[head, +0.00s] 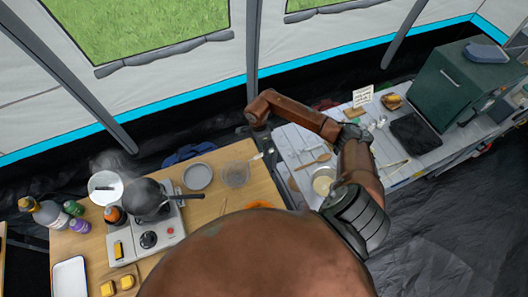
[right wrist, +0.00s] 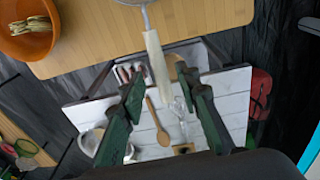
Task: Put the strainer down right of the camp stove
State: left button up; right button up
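The strainer (head: 236,173) lies on the wooden table to the right of the camp stove (head: 147,240), with a grey plate between them. Its pale handle (right wrist: 155,58) points towards the table's right edge and sticks out past it in the right wrist view. Only part of its mesh end shows at the top of that view. My right gripper (right wrist: 160,73) is open, its two dark green fingers on either side of the handle with gaps visible. I cannot tell its exact height over the handle. My left gripper is not in view.
A dark wok (head: 148,198) sits on the stove. The grey plate (head: 197,176) is left of the strainer. Bottles (head: 50,214) stand far left. An orange bowl (right wrist: 28,38) holds food. A white slatted table (head: 300,147) with a wooden spoon (right wrist: 157,122) stands beyond a gap.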

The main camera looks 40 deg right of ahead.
notch_tip(320, 180, up, 10)
jog(key=b, duration=0.2)
jog(key=shift+w+a+f+b, duration=0.15)
jog(key=shift+w+a+b, duration=0.15)
jog(key=shift+a+b, duration=0.05)
